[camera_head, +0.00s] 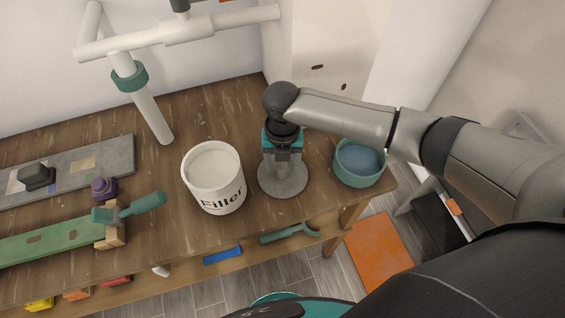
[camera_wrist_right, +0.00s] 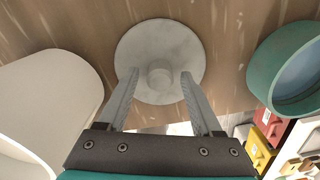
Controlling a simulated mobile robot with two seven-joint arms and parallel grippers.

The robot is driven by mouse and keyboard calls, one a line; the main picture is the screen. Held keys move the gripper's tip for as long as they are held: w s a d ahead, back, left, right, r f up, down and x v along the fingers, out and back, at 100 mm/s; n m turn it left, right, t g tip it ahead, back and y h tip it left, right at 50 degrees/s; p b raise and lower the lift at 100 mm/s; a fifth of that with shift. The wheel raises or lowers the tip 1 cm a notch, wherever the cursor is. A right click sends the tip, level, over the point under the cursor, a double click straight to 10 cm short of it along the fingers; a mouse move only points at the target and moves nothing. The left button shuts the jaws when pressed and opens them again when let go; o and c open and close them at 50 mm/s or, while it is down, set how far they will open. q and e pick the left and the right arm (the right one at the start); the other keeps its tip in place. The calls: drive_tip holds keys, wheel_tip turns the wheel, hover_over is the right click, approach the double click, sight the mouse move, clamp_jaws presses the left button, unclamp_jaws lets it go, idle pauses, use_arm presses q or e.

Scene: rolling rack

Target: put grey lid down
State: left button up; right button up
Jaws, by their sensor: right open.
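The grey lid (camera_head: 283,178) is a round disc with a small knob in its middle. It lies flat on the wooden bench between the white filler tub (camera_head: 214,178) and a green bowl. In the right wrist view the lid (camera_wrist_right: 178,50) shows whole, with its knob between my finger tips. My right gripper (camera_head: 284,160) points down over the lid. In the wrist view its two fingers (camera_wrist_right: 158,80) are apart, one on each side of the knob, with gaps visible. My left gripper is not seen.
The green bowl (camera_head: 359,162) with blue contents stands right of the lid, near the bench's right end. A green clamp tool (camera_head: 130,209) and a grey plate (camera_head: 75,169) lie at left. A white pipe frame (camera_head: 150,110) stands behind. The bench's front edge is close.

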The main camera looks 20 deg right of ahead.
sight(282, 166)
wheel_tip(282, 166, up, 12)
drive_tip(key=p, duration=0.1)
drive_tip(key=shift+r, duration=0.15)
idle(0.4)
idle(0.4)
